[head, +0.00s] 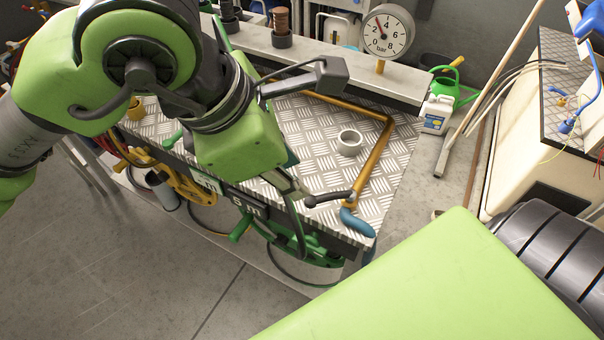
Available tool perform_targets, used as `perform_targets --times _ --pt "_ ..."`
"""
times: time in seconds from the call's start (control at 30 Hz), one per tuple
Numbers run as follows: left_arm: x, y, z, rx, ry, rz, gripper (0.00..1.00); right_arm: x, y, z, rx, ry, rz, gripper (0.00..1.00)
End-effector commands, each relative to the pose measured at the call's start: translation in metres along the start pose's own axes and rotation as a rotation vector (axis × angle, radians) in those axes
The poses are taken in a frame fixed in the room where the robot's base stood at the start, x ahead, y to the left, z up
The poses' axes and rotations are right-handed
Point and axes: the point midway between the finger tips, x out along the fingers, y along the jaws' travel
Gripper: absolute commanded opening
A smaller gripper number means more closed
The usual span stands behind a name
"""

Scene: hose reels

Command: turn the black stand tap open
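The stand tap's black lever (332,198) sticks out to the left from the lower end of a brass-coloured pipe (372,160) at the front right corner of the metal bench. A blue hose piece (356,222) hangs just below it at the bench edge. My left gripper (299,191) reaches down over the bench's front edge, with its tip close to the lever's rounded left end. I cannot tell whether they touch. The finger gap is hidden by the viewing angle. My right arm fills the lower right, and its gripper is out of view.
A white tape roll (349,142) lies on the tread-plate bench top (310,125). A pressure gauge (386,34) stands on the back ledge. Hose reels (185,190) hang on the bench front. A white jug (436,113) and green watering can (455,88) stand right of the bench.

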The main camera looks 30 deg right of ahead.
Motion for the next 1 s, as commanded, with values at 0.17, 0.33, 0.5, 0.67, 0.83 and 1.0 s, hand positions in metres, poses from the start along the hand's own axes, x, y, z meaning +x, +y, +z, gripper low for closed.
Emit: perform_targets --times 0.17,0.33,0.5,0.67,0.83,1.0 --pt "-0.01 0.0 0.0 0.0 0.0 0.0 0.27 0.0 0.0 0.0 0.0 0.0 0.0 0.0" --pt "-0.01 0.0 0.0 0.0 -0.001 -0.001 0.27 0.0 0.0 0.0 0.0 0.0 0.0 0.0" --pt "-0.009 -0.003 0.003 -0.006 -0.02 -0.018 0.0 0.0 0.0 0.0 0.0 0.0 0.0 0.0" --pt "-0.007 -0.026 0.038 -0.079 -0.235 -0.185 0.0 0.0 0.0 0.0 0.0 0.0 0.0 0.0" --pt "-0.053 -0.038 0.105 -0.317 -0.732 -0.517 0.0 0.0 -0.001 0.0 0.0 0.0 0.0 0.0" --pt "-0.131 0.033 0.114 -0.712 -1.28 -0.798 0.0 0.0 -0.001 0.0 0.0 0.0 -0.001 0.0"
